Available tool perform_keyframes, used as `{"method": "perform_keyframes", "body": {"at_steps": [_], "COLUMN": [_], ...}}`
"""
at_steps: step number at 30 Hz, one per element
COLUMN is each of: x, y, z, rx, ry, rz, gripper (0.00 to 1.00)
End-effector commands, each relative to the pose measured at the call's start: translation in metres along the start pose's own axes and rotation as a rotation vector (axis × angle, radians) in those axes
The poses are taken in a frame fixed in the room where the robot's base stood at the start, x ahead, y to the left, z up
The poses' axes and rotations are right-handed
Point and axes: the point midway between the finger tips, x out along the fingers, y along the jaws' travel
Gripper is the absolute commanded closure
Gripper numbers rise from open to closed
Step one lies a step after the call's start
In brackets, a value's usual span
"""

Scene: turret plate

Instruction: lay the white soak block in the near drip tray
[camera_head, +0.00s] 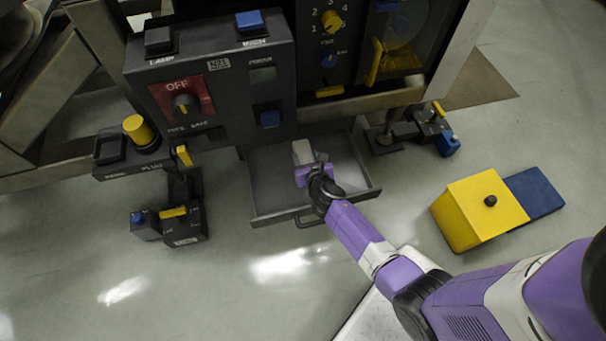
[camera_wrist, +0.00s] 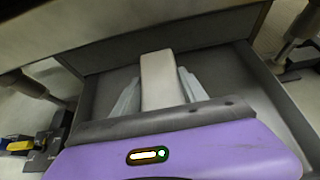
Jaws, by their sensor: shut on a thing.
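The white soak block (camera_head: 303,152) shows at the end of my arm in the head view, over the inside of a grey tray. In the wrist view the block (camera_wrist: 162,80) stands out lengthwise between my two fingers. My gripper (camera_wrist: 160,92) is shut on it. The grey tray (camera_head: 262,214) is pulled out like a drawer under the dark panel, with a handle at its front. In the wrist view its walls (camera_wrist: 275,95) surround the block and fingers. I cannot tell whether the block touches the tray floor.
The dark control panel (camera_head: 225,75) overhangs the tray's back. A yellow box with a black knob (camera_head: 470,213) and a blue plate (camera_head: 535,192) lie on the floor at right. Dark fixtures stand on both sides, with a yellow knob (camera_head: 138,129) on the left one.

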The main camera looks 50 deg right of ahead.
Motion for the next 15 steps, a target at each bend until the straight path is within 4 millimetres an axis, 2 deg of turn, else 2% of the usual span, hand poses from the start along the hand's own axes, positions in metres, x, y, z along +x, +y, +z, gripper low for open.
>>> {"method": "perform_keyframes", "body": {"at_steps": [1,3,11,15], "x": [0.008,0.013,0.019,0.027], "y": [-0.001,-0.001,0.000,0.000], "z": [-0.015,-0.022,-0.034,-0.049], "rx": [0.000,0.000,0.000,-0.001], "ry": [0.000,-0.001,-0.001,-0.001], "rz": [-0.001,-0.001,0.000,0.000], "gripper": [0.97,0.97,0.97,0.97]}}
